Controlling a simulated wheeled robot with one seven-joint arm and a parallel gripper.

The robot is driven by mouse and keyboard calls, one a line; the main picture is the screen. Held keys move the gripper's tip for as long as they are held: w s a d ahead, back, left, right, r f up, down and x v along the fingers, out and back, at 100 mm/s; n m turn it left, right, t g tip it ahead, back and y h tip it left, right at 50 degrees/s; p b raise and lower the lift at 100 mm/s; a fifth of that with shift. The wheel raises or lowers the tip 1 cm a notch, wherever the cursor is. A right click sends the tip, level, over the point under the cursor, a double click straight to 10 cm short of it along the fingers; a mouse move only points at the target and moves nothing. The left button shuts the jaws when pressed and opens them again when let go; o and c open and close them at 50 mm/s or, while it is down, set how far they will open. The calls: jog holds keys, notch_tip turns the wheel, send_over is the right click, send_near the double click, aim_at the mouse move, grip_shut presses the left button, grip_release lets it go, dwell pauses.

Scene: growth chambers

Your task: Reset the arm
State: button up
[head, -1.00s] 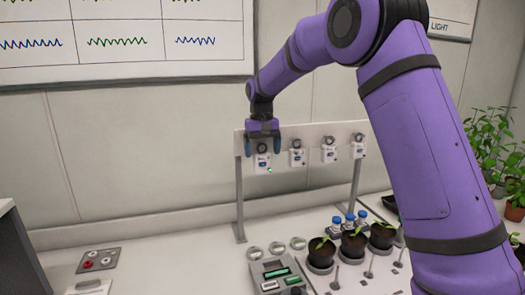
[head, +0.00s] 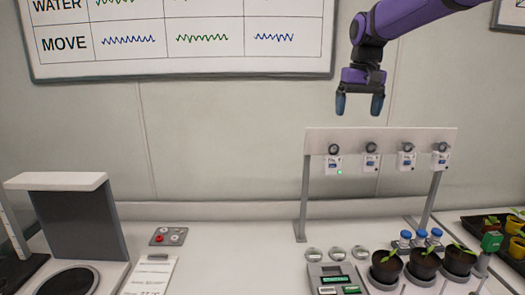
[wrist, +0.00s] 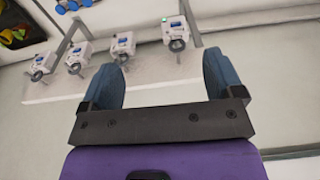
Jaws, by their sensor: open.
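My gripper (head: 359,104) is open and empty, with its blue fingers pointing down. In the head view it hangs in the air above the grey rail (head: 390,136) that carries a row of small white devices. The leftmost white device (head: 333,164) shows a lit green light. In the wrist view my gripper (wrist: 170,80) has nothing between its spread fingers, and the rail (wrist: 145,90) with its devices lies beyond them. My purple arm comes in from the upper right.
Potted seedlings (head: 423,264), blue-capped bottles (head: 420,236) and a control box (head: 335,280) stand on the counter below the rail. A grey stand (head: 66,215) is at the left. The air around my gripper is clear.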

jog(key=s+d+t, duration=0.2)
jog(key=s+d, duration=0.1)
jog(key=s, duration=1.5)
jog(key=s+f+t, duration=0.1)
jog(key=s+f, duration=0.3)
jog(key=s, duration=0.4)
jog(key=s+d+f+t, duration=0.1)
jog(key=s+f, duration=0.2)
jog(key=s, duration=0.5)
jog(key=shift+s+d+f, duration=0.15)
jog(key=shift+d+f, duration=0.1)
jog(key=shift+f, duration=0.15)
dwell(0.6)
